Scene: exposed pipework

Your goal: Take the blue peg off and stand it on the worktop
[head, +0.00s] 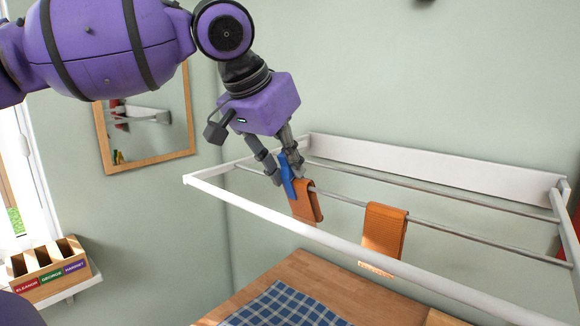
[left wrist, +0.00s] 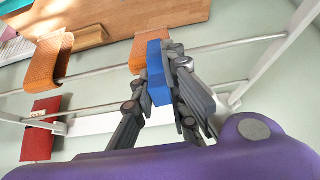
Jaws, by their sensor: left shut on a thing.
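The blue peg (head: 287,176) is upright at the rail, beside the left edge of a hanging orange cloth (head: 306,204). My left gripper (head: 280,173) is shut on the blue peg from above. In the left wrist view the blue peg (left wrist: 157,75) sits between the fingers, next to the orange cloth (left wrist: 138,52). I cannot tell whether the peg still grips the cloth or rail. The wooden worktop (head: 308,268) lies below the rack. My right gripper is not in view.
The white rack (head: 262,207) has a front bar and thin rails above the worktop. A second orange cloth (head: 384,232) hangs further right. A blue checked cloth (head: 284,308) covers part of the worktop. Labelled boxes (head: 46,270) stand on a shelf at left. A red cloth (left wrist: 40,130) hangs beyond.

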